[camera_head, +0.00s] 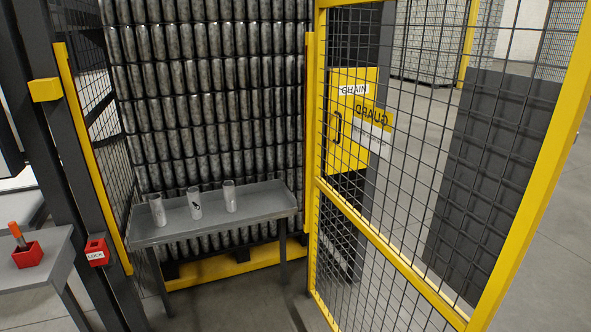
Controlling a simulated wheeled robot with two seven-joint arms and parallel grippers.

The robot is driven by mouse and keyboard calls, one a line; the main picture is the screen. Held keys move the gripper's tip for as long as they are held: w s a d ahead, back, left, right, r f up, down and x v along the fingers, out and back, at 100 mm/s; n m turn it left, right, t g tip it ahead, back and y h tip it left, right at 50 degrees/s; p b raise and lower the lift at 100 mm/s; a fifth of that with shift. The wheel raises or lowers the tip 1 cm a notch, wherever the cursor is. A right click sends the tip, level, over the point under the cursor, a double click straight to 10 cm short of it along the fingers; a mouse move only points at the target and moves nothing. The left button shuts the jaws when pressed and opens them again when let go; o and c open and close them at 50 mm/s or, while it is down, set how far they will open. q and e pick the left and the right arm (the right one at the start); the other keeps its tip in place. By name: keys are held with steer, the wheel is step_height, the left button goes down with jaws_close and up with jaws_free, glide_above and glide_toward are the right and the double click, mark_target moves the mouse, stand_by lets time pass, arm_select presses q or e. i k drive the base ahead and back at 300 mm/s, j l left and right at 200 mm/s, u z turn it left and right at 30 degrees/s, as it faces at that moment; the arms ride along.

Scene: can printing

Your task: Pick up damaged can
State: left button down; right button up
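Three pale cylindrical cans stand in a row on a grey metal table (263,207). The left can (158,211) looks plain. The middle can (195,204) has a dark mark on its side. The right can (230,196) is paler at this size. I cannot tell from this view whether any of them is dented. Neither my left nor my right gripper shows in the head view.
Stacked grey cans (205,90) form a wall behind the table. A yellow-framed mesh door (390,258) stands at the right. A yellow post (92,160) bounds the left side. A red lock box (97,252) and a side table (45,275) with a red holder (27,256) are at left.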

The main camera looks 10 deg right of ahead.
mark_target(156, 204)
steer(key=l+u, duration=0.1)
steer(key=l, duration=0.45)
steer(key=l+u, duration=0.15)
steer(key=l, duration=0.4)
steer(key=l+u, duration=0.1)
steer(key=l, duration=0.45)
steer(key=k+l+u, duration=0.1)
steer(key=l, duration=0.45)
steer(key=l+u, duration=0.1)
steer(key=l, duration=0.45)
steer(key=k+l+u, duration=0.15)
steer(key=l, duration=0.4)
steer(key=k+l+u, duration=0.1)
steer(key=l, duration=0.4)
steer(key=j, duration=1)
steer(key=i+j, duration=0.15)
steer(key=j, duration=0.85)
steer(key=i+j, duration=0.15)
steer(key=j, duration=0.35)
steer(key=i+j, duration=0.2)
steer(key=i, duration=0.2)
steer(key=i+j, duration=0.2)
steer(key=i, duration=0.15)
steer(key=i+j+u, duration=0.1)
steer(key=i, duration=0.3)
steer(key=j, duration=0.1)
